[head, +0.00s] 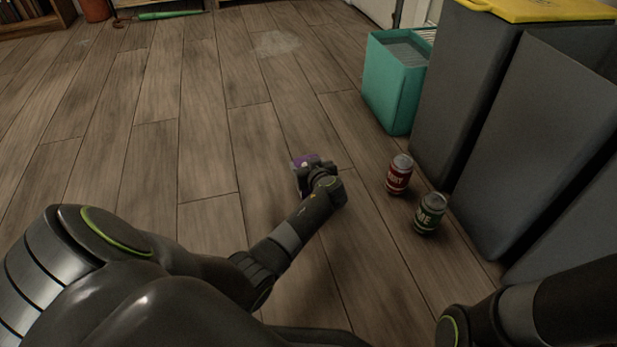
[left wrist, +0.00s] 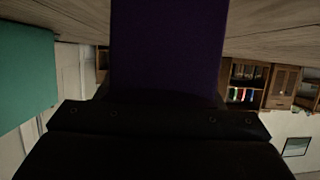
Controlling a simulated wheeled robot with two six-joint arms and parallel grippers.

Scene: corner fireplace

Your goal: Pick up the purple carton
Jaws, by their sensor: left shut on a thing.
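The purple carton (head: 302,160) shows just beyond my left gripper (head: 310,169) in the head view, low over the wooden floor; most of it is hidden behind the gripper. In the left wrist view the carton (left wrist: 168,50) is a dark purple block that fills the upper middle, between the jaws. My left gripper is shut on it. I cannot tell whether the carton touches the floor. The right arm (head: 560,310) shows at the lower right of the head view, but its gripper is out of the picture.
A red can (head: 399,176) and a green can (head: 430,215) stand on the floor right of my left gripper. A teal bin (head: 388,90) and tall dark grey bins (head: 545,140) stand at the right. The floor (head: 150,165) to the left is clear.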

